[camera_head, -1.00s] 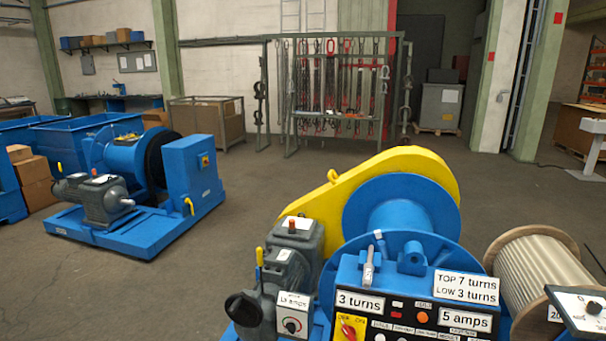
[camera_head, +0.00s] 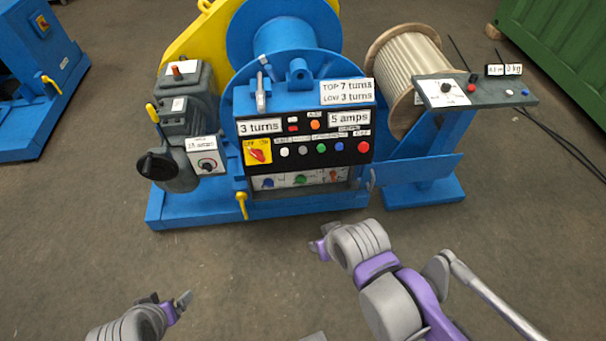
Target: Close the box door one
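The blue control box (camera_head: 302,152) stands at the front of the blue and yellow winch. Its lower compartment (camera_head: 300,179) is uncovered and shows blue, green and orange knobs. A flat blue panel (camera_head: 418,169) sticks out to the right of the box and looks like its door standing open. A small grey handle (camera_head: 372,178) is at the box's right edge. My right gripper (camera_head: 318,243) is in front of and below the box, apart from it. My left gripper (camera_head: 169,302) is low at the left, far from the door. Neither visibly holds anything; their finger gaps are unclear.
A rope spool (camera_head: 402,75) and a stand with a small panel (camera_head: 470,91) are right of the box. A motor with a black knob (camera_head: 158,164) is to its left. Black cables (camera_head: 565,140) lie at the right. The floor in front is clear.

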